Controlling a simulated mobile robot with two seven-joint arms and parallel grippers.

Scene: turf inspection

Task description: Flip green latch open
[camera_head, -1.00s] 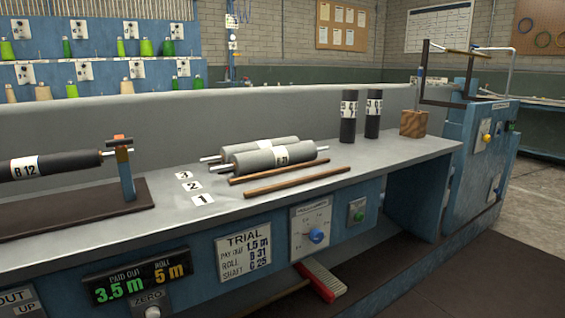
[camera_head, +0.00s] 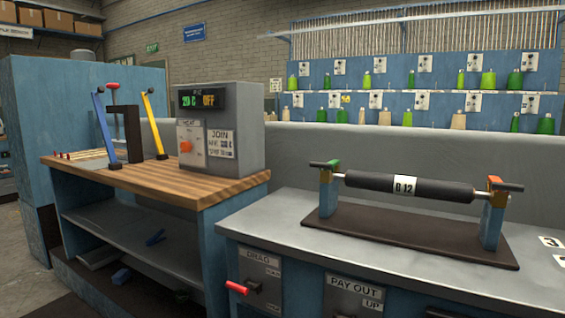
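The green latch (camera_head: 331,165) sits on top of the left blue post (camera_head: 327,195) of a roll stand on the grey bench. Its dark handle sticks out to the left, and it appears to lie over the shaft's left end. A black roll (camera_head: 440,189) labelled "B 12" lies level on a metal shaft between the two posts. The orange latch (camera_head: 495,183) is on the right post (camera_head: 492,222), with its dark handle pointing right. Neither of my grippers is in view.
The stand has a dark brown base (camera_head: 410,240). Below the bench edge are a red-handled drag lever (camera_head: 238,288) and a "PAY OUT" panel (camera_head: 353,297). Left, a wooden-topped bench (camera_head: 165,181) carries a grey control box (camera_head: 222,130) and blue and yellow levers.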

